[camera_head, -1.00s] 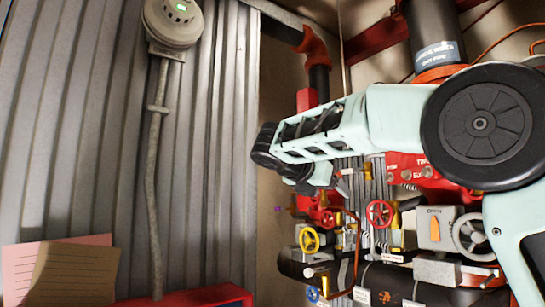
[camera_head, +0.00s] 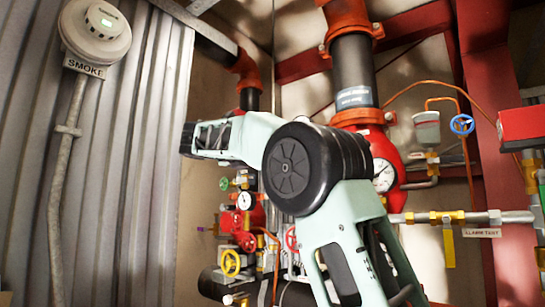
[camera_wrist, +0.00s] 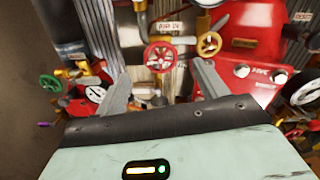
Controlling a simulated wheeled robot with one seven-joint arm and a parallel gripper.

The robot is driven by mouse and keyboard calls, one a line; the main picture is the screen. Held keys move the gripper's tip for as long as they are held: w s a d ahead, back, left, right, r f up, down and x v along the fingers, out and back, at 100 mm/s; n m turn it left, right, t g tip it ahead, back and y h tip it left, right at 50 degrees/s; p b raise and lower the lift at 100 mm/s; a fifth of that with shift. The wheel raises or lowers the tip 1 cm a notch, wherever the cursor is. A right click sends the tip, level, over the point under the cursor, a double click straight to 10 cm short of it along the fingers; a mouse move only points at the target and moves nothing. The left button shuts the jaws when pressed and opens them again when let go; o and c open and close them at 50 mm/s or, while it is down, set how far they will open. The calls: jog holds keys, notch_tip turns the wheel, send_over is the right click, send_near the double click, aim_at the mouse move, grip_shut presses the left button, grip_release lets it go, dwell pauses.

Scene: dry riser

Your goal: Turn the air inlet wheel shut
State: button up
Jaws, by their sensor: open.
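In the wrist view a label reading "AIR IN" (camera_wrist: 170,27) sits above a red spoked wheel (camera_wrist: 160,56). A yellow spoked wheel (camera_wrist: 209,43) stands just right of it; I cannot tell for certain which wheel the label marks. My gripper (camera_wrist: 159,70) is open and empty, with one grey finger to each side of the red wheel in the picture. The wheel appears beyond the fingertips, and I see no contact. In the head view my arm covers part of the pipework, and my gripper is not clearly visible there.
A green wheel (camera_wrist: 50,83) and a gauge (camera_wrist: 95,94) lie left in the wrist view. A red box (camera_wrist: 250,75) with knobs is at right. The head view shows another yellow wheel (camera_head: 230,263), a blue wheel (camera_head: 462,124), a large gauge (camera_head: 384,175) and a smoke detector (camera_head: 96,32).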

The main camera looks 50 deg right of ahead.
jog(key=shift+w+d+p, duration=0.15)
jog(key=shift+d+p, duration=0.45)
jog(key=shift+d, duration=1.25)
jog(key=shift+w+d+p, duration=0.15)
jog(key=shift+d+p, duration=0.4)
jog(key=shift+d, duration=1.3)
jog(key=c, duration=1)
